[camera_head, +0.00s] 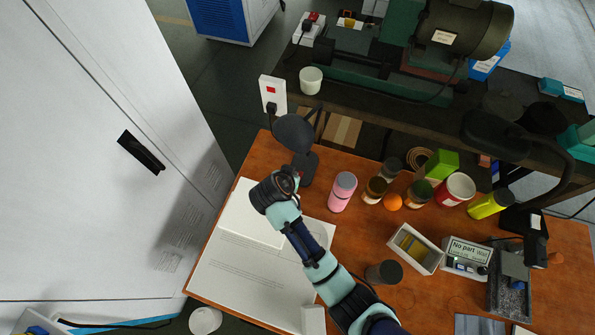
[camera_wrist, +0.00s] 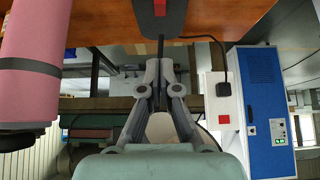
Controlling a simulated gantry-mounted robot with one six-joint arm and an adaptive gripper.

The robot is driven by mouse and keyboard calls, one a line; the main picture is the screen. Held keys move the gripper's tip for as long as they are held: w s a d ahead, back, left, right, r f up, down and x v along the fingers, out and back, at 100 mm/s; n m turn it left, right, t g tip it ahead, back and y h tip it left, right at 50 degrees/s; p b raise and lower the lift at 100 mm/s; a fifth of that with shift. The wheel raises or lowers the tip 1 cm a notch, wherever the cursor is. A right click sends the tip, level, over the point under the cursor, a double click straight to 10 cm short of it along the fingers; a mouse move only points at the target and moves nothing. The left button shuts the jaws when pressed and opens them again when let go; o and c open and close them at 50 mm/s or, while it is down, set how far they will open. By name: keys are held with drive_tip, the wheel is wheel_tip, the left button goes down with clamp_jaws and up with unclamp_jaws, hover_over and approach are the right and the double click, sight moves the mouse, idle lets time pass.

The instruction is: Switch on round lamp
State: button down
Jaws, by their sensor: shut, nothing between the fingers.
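The round lamp (camera_head: 293,132) stands at the back left of the wooden desk, with a dark disc head and a dark base. In the wrist view a dark base with a red switch (camera_wrist: 160,8) shows at the top edge; its cord runs down past the fingers. My gripper (camera_wrist: 159,68) is shut and empty, its fingertips a little below that base in the picture. In the head view the wrist is just in front of the lamp, and the fingertips are hidden. I cannot tell whether the fingers touch the lamp.
A pink bottle (camera_head: 343,191) stands close right of my wrist and fills the left of the wrist view (camera_wrist: 35,65). Several jars, an orange ball (camera_head: 392,202) and a second dark lamp (camera_head: 497,137) are further right. A wall socket (camera_head: 271,92) is behind. Papers (camera_head: 215,275) lie left.

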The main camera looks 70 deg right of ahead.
drive_tip(key=b, duration=0.3)
hover_over(301, 173)
drive_tip(key=a, duration=0.3)
wheel_tip(301, 173, down, 8)
drive_tip(key=shift+d+f, duration=0.15)
drive_tip(key=shift+f, duration=0.05)
drive_tip(key=shift+a+f, duration=0.15)
drive_tip(key=shift+f, duration=0.45)
drive_tip(key=shift+a+f, duration=0.15)
drive_tip(key=shift+f, duration=0.4)
drive_tip(key=shift+a+f, duration=0.1)
drive_tip(key=shift+f, duration=0.4)
